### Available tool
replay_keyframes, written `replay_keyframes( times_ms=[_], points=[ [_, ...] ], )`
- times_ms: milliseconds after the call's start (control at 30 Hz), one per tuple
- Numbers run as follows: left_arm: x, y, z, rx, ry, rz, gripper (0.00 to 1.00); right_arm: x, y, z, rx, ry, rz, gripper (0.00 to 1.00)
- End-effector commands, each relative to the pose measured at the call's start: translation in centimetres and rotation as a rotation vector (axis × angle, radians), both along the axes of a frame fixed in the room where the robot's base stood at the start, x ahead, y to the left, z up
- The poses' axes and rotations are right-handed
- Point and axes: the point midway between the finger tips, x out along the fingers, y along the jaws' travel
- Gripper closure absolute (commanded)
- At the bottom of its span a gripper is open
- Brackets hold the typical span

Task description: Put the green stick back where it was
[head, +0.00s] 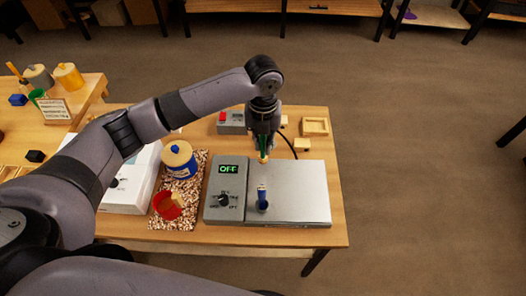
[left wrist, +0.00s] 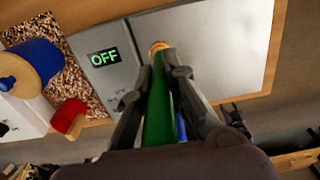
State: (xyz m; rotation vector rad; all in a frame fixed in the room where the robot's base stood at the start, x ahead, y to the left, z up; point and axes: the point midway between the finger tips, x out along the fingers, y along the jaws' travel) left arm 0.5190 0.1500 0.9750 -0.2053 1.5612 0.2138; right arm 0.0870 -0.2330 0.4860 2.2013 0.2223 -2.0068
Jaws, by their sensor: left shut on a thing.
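My left gripper (head: 264,150) is shut on the green stick (head: 263,144) and holds it above the far left part of the hot plate's metal top (head: 300,200). In the left wrist view the green stick (left wrist: 160,115) runs between the two fingers, with its orange-tan tip pointing away from the palm. Whether the tip touches anything is hard to tell.
The control box (head: 224,190) reads OFF. Left of it, a speckled mat (head: 172,222) bears a blue lidded pot (head: 181,165) and a red cup (head: 166,206). Small wooden trays (head: 315,127) lie behind. A side table (head: 88,93) is at left.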

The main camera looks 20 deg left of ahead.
Motion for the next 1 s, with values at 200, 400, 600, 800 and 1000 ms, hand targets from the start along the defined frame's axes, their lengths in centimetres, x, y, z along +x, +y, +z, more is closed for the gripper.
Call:
replay_keyframes(
  times_ms=[200, 400, 600, 800, 1000],
  points=[
    [0.0, -0.1, -2.0, -0.001, 0.001, 0.001, 1.00, 0.0, -0.1, 0.4, -0.001, 0.000, 0.001, 0.60],
    [-0.1, 0.0, -4.9, -0.001, 0.003, 0.002, 1.00, 0.0, -0.2, 1.0, -0.002, 0.001, 0.002, 0.60],
    [0.0, 0.0, -5.8, 0.000, -0.002, 0.000, 1.00, 0.0, -0.3, 1.0, -0.003, 0.000, 0.002, 0.60],
    [0.0, 0.0, -5.9, -0.001, -0.001, 0.000, 1.00, 0.0, -0.3, 1.0, -0.003, 0.000, 0.002, 0.60],
    [0.0, 0.0, -6.1, -0.001, -0.001, 0.000, 0.80, 0.0, -0.3, 0.9, -0.003, 0.000, 0.001, 0.60]
  ],
)
